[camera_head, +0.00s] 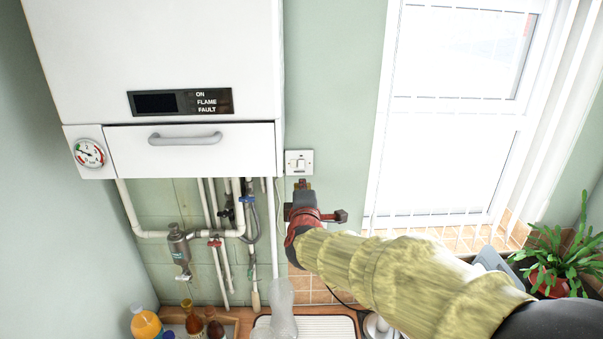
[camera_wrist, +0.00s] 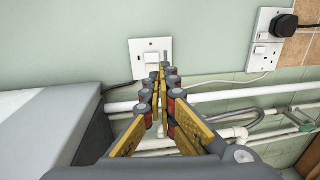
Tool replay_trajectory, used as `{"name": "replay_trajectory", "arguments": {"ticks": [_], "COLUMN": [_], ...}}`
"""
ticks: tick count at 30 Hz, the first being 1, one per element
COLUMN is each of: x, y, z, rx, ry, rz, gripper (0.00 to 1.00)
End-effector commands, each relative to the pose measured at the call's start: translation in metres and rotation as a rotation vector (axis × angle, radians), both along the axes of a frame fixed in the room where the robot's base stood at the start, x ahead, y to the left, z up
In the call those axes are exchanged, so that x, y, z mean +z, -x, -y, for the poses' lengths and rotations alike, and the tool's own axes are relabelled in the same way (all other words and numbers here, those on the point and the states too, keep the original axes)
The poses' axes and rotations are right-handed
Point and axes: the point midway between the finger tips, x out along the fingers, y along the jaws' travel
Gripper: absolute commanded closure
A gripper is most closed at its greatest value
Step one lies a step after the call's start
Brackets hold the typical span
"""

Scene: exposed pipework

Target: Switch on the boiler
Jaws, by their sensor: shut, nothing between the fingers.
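The white boiler (camera_head: 160,55) hangs on the wall at the upper left in the head view. Its dark display panel (camera_head: 180,102) reads ON, FLAME and FAULT, and no lit lamp shows on it. A white wall switch (camera_head: 299,162) sits just right of the boiler's lower edge; it also shows in the wrist view (camera_wrist: 151,50). My gripper (camera_head: 302,184) is just below the switch in the head view. In the wrist view my gripper (camera_wrist: 162,72) is shut and empty, its fingertips pointing at the switch and overlapping its lower part. I cannot tell whether they touch it.
Pipes (camera_head: 205,235) and valves run under the boiler. Bottles (camera_head: 147,323) stand on the counter at the lower left. A window (camera_head: 450,110) and a potted plant (camera_head: 558,262) are at the right. A socket with a black plug (camera_wrist: 282,26) is at the upper right in the wrist view.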

Motion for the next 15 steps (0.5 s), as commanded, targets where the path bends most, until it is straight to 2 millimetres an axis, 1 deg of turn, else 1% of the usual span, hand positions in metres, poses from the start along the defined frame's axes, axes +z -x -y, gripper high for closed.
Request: {"name": "replay_trajectory", "arguments": {"ticks": [1, 3, 9, 12, 15], "x": [-0.001, -0.003, -0.006, -0.008, -0.01], "y": [-0.011, -0.025, -0.061, -0.075, -0.084], "z": [0.001, 0.001, 0.001, 0.0, 0.0], "rx": [-0.003, -0.002, -0.002, 0.0, 0.001], "ry": [0.0, 0.0, -0.001, 0.0, -0.001], "rz": [-0.002, -0.001, -0.001, -0.001, -0.001], "gripper": [1.0, 1.0, 1.0, 1.0, 1.0]}}
